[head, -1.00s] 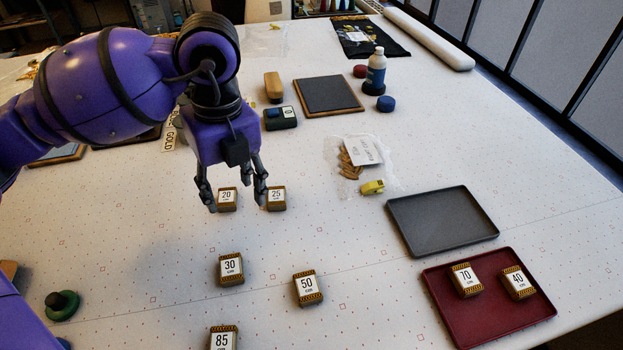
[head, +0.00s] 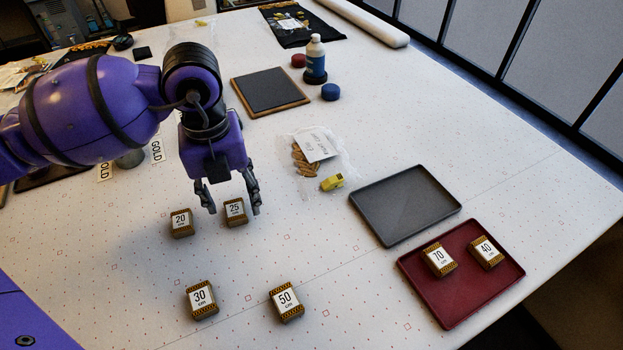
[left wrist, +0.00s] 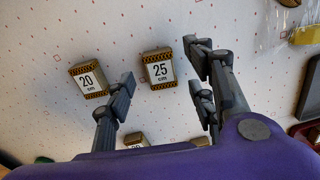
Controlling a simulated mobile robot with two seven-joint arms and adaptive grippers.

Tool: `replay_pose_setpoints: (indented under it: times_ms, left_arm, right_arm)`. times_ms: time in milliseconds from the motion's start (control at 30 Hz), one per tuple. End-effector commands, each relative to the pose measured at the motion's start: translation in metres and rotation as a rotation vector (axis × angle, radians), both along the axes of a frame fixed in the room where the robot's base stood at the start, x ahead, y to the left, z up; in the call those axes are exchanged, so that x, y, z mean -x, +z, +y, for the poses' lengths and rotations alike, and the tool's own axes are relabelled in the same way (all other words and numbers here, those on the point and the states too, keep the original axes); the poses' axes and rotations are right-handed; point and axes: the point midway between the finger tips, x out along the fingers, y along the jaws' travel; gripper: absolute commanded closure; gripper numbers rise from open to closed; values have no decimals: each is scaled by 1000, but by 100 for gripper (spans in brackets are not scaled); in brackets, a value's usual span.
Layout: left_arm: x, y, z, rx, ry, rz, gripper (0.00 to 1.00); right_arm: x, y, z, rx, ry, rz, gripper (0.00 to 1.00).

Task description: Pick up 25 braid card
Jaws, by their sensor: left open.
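The 25 braid card (head: 235,211) is a small block with a white label and patterned gold-brown ends, lying on the white table. My left gripper (head: 233,207) is open, with its fingers on either side of the 25 card in the head view. In the left wrist view the 25 card (left wrist: 158,69) lies between and beyond the spread fingertips of the gripper (left wrist: 162,75); I cannot tell the exact height above it. The 20 card (head: 181,222) lies just left of it, and in the left wrist view the 20 card (left wrist: 89,79) is beside the left finger. My right gripper is out of view.
The 30 card (head: 201,299) and 50 card (head: 286,301) lie nearer. A red tray (head: 467,304) holds the 70 card (head: 439,259) and 40 card (head: 486,252). A grey tray (head: 405,206) is behind it. A plastic bag (head: 318,150) and yellow item (head: 332,183) lie right of the gripper.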

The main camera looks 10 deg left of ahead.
Motion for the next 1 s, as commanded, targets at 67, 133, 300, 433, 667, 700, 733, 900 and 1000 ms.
replay_pose_setpoints:
  times_ms: [67, 133, 300, 433, 667, 700, 733, 900, 1000]
  left_arm:
    - [1, -12, 0, 0, 1, 4, 50]
    - [1, -20, 0, 0, 1, 4, 50]
    - [1, -26, 0, -1, 1, 2, 50]
    - [1, -25, 0, -1, 1, 2, 50]
    - [0, -25, 0, 0, 1, 1, 80]
    - [0, -25, 0, 0, 1, 1, 85]
    - [0, -25, 0, 0, 1, 1, 89]
    - [0, -25, 0, 0, 1, 1, 90]
    - [0, -25, 0, 0, 1, 1, 90]
  right_arm:
    - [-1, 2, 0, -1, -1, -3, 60]
    - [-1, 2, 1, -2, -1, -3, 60]
    - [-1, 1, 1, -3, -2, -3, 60]
    - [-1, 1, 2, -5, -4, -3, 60]
    - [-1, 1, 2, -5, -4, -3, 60]
    - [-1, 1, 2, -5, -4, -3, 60]
    - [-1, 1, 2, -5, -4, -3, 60]
    - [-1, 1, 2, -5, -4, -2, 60]
    - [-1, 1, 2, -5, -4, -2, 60]
